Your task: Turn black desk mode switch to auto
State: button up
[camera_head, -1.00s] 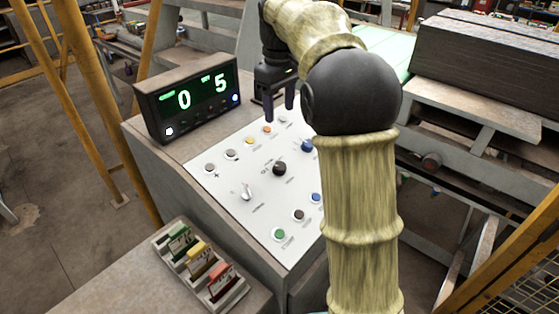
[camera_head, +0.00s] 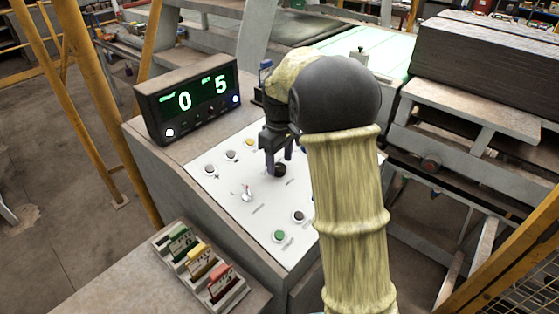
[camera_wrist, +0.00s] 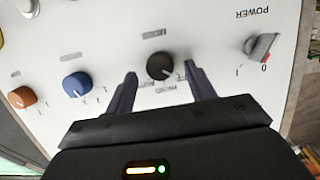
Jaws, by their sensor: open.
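The black mode switch (camera_head: 280,170) is a round knob in the middle of the white desk panel (camera_head: 225,189). In the wrist view the black knob (camera_wrist: 160,66) lies between the tips of my fingers and a little beyond them, with a pale pointer mark at its lower right. My gripper (camera_head: 278,168) is open and close above the panel at this knob; it also shows in the wrist view (camera_wrist: 160,72). I cannot tell whether a finger touches the knob.
A silver power switch (camera_wrist: 262,46) is to the right of the knob, and blue (camera_wrist: 76,85) and orange (camera_wrist: 22,97) knobs are to its left. A display box (camera_head: 188,100) stands behind the panel. A rack of coloured tags (camera_head: 202,265) is in front.

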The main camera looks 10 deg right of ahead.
jog(key=shift+f, duration=0.6)
jog(key=shift+c, duration=0.2)
jog(key=c, duration=0.9)
jog(key=shift+c, duration=0.2)
